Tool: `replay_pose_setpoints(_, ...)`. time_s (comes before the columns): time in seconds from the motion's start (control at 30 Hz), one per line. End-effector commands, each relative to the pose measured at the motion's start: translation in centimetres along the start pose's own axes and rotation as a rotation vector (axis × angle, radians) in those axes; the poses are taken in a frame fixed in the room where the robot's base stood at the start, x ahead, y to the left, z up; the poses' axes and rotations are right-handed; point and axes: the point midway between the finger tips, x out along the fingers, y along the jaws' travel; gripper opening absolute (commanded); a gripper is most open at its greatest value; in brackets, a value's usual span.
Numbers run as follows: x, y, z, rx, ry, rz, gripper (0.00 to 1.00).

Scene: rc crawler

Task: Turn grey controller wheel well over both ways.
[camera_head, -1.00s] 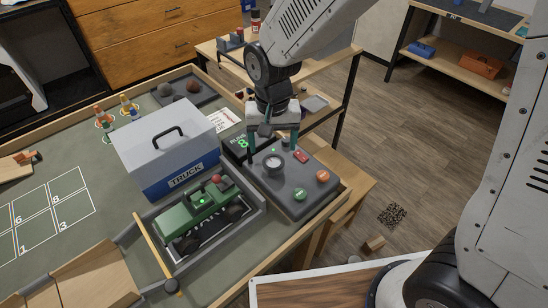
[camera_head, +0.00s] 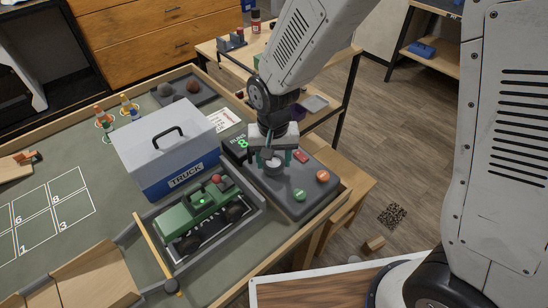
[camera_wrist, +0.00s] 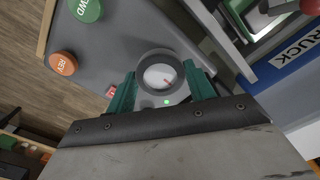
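The grey controller wheel (camera_head: 273,168) is a round knob with a pale face and a small red mark, seen in the wrist view (camera_wrist: 158,77). It sits on the dark grey controller (camera_head: 318,201). My gripper (camera_head: 273,163) is directly over the controller, pointing down. Its green fingers stand apart on either side of the wheel in the wrist view (camera_wrist: 160,69). I cannot tell whether they touch it. My gripper partly hides the wheel in the head view. The green crawler truck (camera_head: 183,219) rests in a grey-edged bay left of the controller.
The controller also carries a green FWD button (camera_head: 299,195), an orange REV button (camera_head: 323,176) and a red switch (camera_head: 301,157). A blue and white TRUCK box (camera_head: 170,150) stands close on the left. The table's wooden edge (camera_head: 329,210) is just right of the controller.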

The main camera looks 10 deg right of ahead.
Motion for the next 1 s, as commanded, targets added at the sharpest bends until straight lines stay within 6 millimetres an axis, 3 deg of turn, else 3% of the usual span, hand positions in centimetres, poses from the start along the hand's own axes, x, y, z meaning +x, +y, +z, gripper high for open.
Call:
replay_pose_setpoints(0.37, -0.04, 0.02, -0.06, -0.084, 0.001, -0.001, 0.31)
replay_pose_setpoints(1.0, -0.07, 0.09, -0.16, -0.570, 0.003, -0.001, 0.31)
